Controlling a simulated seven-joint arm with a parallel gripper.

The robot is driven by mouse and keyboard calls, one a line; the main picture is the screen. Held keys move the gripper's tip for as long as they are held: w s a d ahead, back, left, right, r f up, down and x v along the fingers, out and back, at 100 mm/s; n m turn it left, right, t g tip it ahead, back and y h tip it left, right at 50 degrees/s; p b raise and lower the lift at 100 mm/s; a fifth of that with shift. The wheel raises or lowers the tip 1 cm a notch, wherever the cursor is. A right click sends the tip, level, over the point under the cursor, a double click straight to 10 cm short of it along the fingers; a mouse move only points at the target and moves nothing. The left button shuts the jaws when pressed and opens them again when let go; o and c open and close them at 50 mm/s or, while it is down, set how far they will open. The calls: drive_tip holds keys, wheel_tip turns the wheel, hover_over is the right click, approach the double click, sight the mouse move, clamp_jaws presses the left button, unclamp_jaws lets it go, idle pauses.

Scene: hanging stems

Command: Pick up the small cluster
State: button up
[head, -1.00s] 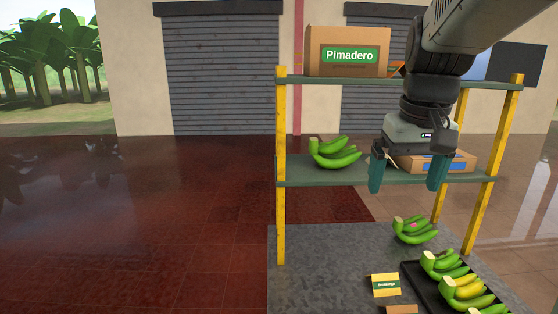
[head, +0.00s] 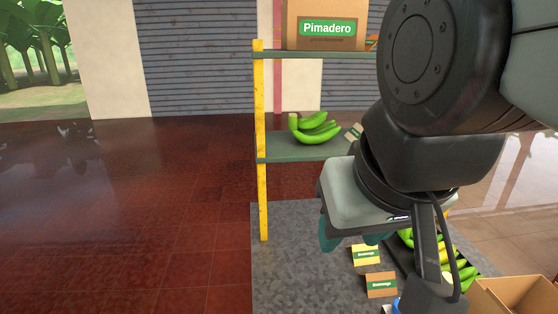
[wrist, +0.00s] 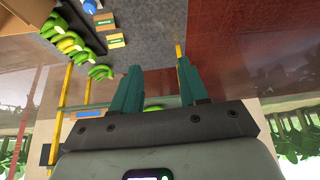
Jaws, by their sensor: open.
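A cluster of green bananas (head: 315,130) lies on the middle shelf in the head view. More bananas (head: 462,272) show at the lower right, partly behind my arm; they include green and yellow ones. In the wrist view a green cluster (wrist: 100,72) lies on the grey surface beside the dark tray (wrist: 85,22), which holds several bananas (wrist: 68,42). Which one is the small cluster I cannot tell. My gripper (head: 350,238) is open, in front of the shelf and above the grey surface. Its teal fingers (wrist: 158,66) are apart with nothing held. A bit of green (wrist: 153,107) shows between them.
The shelf rack has a yellow post (head: 262,150) and a Pimadero box (head: 325,27) on top. An open cardboard box (head: 515,295) is at lower right.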

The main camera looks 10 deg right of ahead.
drive_tip(key=w+d+g+h, duration=0.15)
drive_tip(key=w+d, duration=0.25)
drive_tip(key=w, duration=0.4)
drive_tip(key=w+d+g+h, duration=0.1)
drive_tip(key=w+d+g, duration=0.1)
drive_tip(key=w+d, duration=0.45)
drive_tip(key=g+y, duration=0.3)
drive_tip(key=g, duration=0.1)
hover_over(449, 277)
drive_tip(key=w, duration=0.1)
drive_tip(key=shift+m+h, duration=0.25)
drive_tip(key=shift+m, duration=0.05)
wheel_tip(449, 277, down, 31)
drive_tip(key=shift+w+a+r, duration=0.1)
drive_tip(key=shift+w+r, duration=0.05)
drive_tip(key=f, duration=0.3)
drive_tip(key=s+f, duration=0.1)
drive_tip(key=f, duration=0.1)
drive_tip(key=shift+s+f, duration=0.1)
drive_tip(key=shift+f, duration=0.3)
